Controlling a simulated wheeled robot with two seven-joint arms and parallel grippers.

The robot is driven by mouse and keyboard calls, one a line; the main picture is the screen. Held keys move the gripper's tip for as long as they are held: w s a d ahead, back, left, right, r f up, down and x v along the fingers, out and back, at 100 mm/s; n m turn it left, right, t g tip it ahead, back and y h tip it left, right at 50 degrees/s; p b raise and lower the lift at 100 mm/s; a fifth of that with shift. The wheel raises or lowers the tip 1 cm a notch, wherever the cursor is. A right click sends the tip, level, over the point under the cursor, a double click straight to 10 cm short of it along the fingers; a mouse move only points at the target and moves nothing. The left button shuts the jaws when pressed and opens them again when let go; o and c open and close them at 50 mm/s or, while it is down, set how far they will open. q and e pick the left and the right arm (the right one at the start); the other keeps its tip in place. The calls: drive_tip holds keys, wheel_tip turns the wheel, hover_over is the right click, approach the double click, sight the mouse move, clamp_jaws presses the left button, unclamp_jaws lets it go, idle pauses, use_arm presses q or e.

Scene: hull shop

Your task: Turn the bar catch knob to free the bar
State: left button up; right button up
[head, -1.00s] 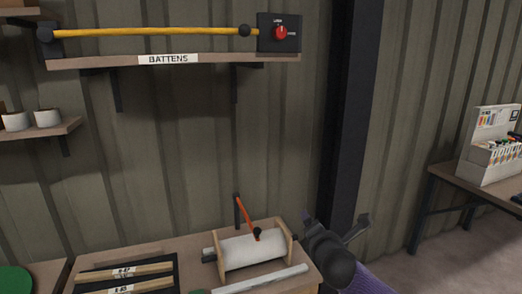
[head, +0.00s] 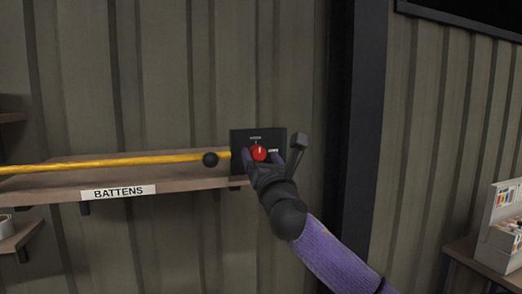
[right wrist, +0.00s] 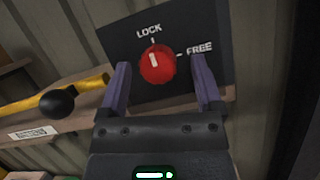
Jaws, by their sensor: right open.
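The red catch knob (head: 259,153) sits on a dark plate (head: 237,139) at the right end of the battens shelf. In the right wrist view the knob (right wrist: 157,65) has a white mark pointing up, towards LOCK; FREE is printed to its right. My right gripper (head: 264,158) is open, with one finger on each side of the knob in the picture; I cannot tell whether they touch it. The yellow bar (head: 110,162) runs along the shelf, with a black ball (head: 210,160) near its right end. My left gripper is not in view.
The wooden shelf (head: 60,186) carries a BATTENS label (head: 118,192) on its front edge. A white rack (head: 503,230) stands on a bench at the far right.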

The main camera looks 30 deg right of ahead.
drive_tip(key=shift+w+a+r, duration=0.1)
drive_tip(key=shift+r, duration=0.05)
drive_tip(key=shift+w, duration=0.1)
drive_tip(key=shift+c, duration=0.2)
clamp_jaws()
